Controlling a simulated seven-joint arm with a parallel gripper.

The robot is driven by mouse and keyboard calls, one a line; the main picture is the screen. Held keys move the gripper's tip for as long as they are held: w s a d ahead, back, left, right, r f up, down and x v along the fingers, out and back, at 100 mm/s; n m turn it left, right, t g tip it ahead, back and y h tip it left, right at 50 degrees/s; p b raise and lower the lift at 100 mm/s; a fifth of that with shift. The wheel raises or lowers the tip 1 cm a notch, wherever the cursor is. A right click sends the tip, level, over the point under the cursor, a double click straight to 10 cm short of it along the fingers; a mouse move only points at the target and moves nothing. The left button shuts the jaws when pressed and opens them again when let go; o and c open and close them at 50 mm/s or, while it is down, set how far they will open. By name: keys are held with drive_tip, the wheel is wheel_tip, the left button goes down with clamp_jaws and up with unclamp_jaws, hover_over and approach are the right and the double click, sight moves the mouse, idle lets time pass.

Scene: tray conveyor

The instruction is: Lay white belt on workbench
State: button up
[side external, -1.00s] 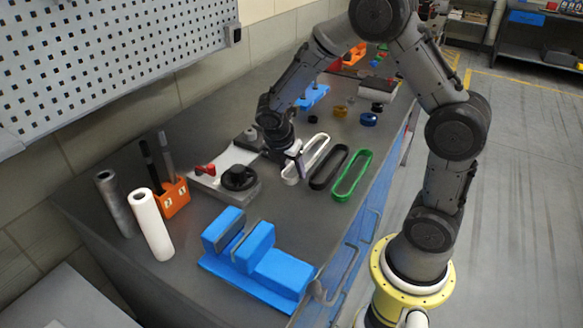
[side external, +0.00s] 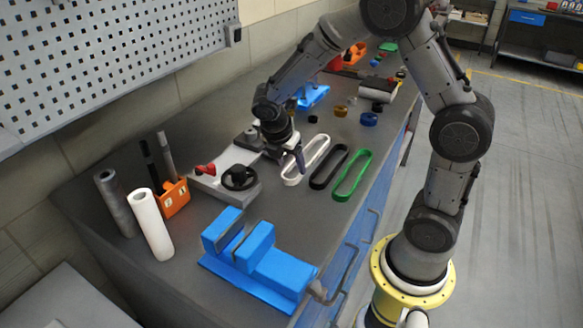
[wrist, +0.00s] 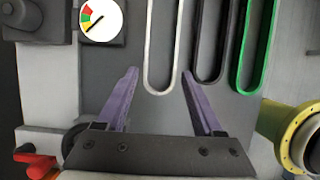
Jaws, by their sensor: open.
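The white belt (side external: 323,158) is a long narrow loop lying on the grey workbench (side external: 205,288), left of the black belt (side external: 331,167) and the green belt (side external: 352,175). My gripper (side external: 294,163) is at the white belt's near end. In the wrist view my gripper (wrist: 159,74) is open, its purple fingers apart on either side of the rounded end of the white belt (wrist: 149,55). Nothing is held between the fingers. The black belt (wrist: 196,60) and green belt (wrist: 243,60) lie to the right. The exact fingertip height above the bench cannot be told.
A grey fixture with a black knob (side external: 239,177) and a dial gauge (wrist: 101,20) stand left of my gripper. A blue block fixture (side external: 262,262), white roll (side external: 152,224) and orange holder (side external: 173,197) are nearer the front. Small blue and yellow parts lie behind the belts.

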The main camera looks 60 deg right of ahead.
drive_tip(key=v, duration=0.9)
drive_tip(key=s+a+r+m+t+y, duration=0.2)
drive_tip(key=s+a+r+m, duration=0.1)
drive_tip(key=s+m, duration=0.6)
drive_tip(key=s+a+r+m+t+y, duration=0.2)
drive_tip(key=s+a+r+m+t, duration=0.1)
drive_tip(key=s+m, duration=0.6)
drive_tip(key=shift+s+a+r+t, duration=0.2)
drive_tip(key=shift+a+r+t, duration=0.1)
drive_tip(key=shift+a+r, duration=0.1)
